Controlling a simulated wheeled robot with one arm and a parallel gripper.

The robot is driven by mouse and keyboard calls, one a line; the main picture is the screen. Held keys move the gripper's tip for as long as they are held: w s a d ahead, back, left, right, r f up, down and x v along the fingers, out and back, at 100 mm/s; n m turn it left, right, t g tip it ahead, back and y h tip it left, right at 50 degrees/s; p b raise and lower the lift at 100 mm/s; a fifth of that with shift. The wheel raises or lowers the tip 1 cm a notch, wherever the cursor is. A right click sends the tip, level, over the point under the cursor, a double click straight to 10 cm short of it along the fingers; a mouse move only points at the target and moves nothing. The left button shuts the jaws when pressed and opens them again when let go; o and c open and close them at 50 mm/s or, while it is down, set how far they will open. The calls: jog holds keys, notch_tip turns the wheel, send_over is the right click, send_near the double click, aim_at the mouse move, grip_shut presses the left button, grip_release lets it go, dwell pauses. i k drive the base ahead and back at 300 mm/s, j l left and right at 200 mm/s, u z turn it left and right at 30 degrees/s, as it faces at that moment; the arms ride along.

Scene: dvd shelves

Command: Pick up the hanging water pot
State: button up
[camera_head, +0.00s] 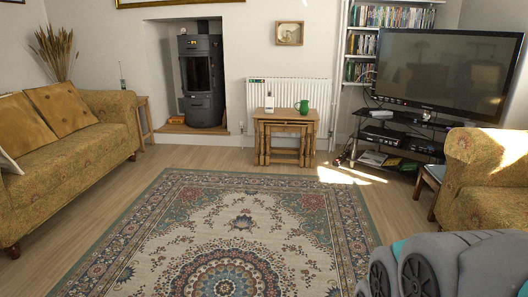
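A small green pot (303,107) stands upright on the right part of a wooden nesting table against the far wall. It looks like a mug or a small watering pot with a handle on one side; it is too small to tell more. I see no pot that is hanging. Parts of my own arm, grey and teal, show at the lower right corner. My gripper's fingers are not in view, and the pot is far across the room from the arm.
The nesting table (286,116) stands before a white radiator (318,93), with a small white item (269,102) on it. A patterned rug (240,235) covers the open floor. A sofa (75,157) is at left, an armchair (488,165) and TV stand (400,128) at right.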

aim_at(269, 101)
jog(key=i, duration=2.8)
jog(key=i+j+z, duration=0.1)
jog(key=i, duration=1.35)
jog(key=i+j, duration=0.15)
jog(key=i, duration=1.25)
